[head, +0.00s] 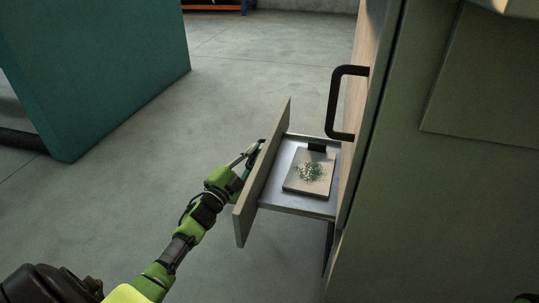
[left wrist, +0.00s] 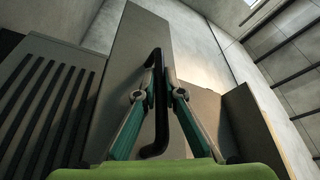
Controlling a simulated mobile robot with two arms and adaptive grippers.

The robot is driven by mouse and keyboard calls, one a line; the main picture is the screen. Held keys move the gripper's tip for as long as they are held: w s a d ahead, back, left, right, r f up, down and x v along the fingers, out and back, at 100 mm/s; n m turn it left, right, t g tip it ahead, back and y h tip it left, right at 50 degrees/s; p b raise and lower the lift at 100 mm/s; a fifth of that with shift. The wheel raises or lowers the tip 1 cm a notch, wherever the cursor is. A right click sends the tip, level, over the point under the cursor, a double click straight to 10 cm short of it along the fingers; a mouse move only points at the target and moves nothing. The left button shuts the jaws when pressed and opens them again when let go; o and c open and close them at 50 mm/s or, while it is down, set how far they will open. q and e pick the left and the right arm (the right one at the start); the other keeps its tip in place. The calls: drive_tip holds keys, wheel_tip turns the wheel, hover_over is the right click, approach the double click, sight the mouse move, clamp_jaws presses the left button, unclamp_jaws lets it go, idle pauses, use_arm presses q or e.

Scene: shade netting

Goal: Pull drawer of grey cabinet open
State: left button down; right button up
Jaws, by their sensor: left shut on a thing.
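The grey cabinet (head: 460,200) fills the right of the head view. Its drawer (head: 285,199) stands well out from the cabinet, with its inside showing. The drawer front (head: 262,185) faces left, towards my left gripper (head: 256,150). In the left wrist view, the fingers of my left gripper (left wrist: 155,90) are closed around the black bar handle (left wrist: 157,140) on the drawer front (left wrist: 137,45). In the head view this handle is mostly hidden by the gripper. My right gripper is not in view.
A flat tan square with green and white bits (head: 310,172) lies in the drawer, near a small dark block (head: 317,147). Another black bar handle (head: 335,104) sticks out above the drawer. A teal block (head: 95,70) stands at upper left. The concrete floor between is clear.

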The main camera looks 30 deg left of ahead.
use_arm(q)
drive_tip(key=shift+s+a, duration=0.2)
drive_tip(key=shift+a, duration=0.5)
drive_tip(key=c, duration=2.1)
unclamp_jaws()
drive_tip(key=shift+c, duration=0.2)
drive_tip(key=v, duration=1.2)
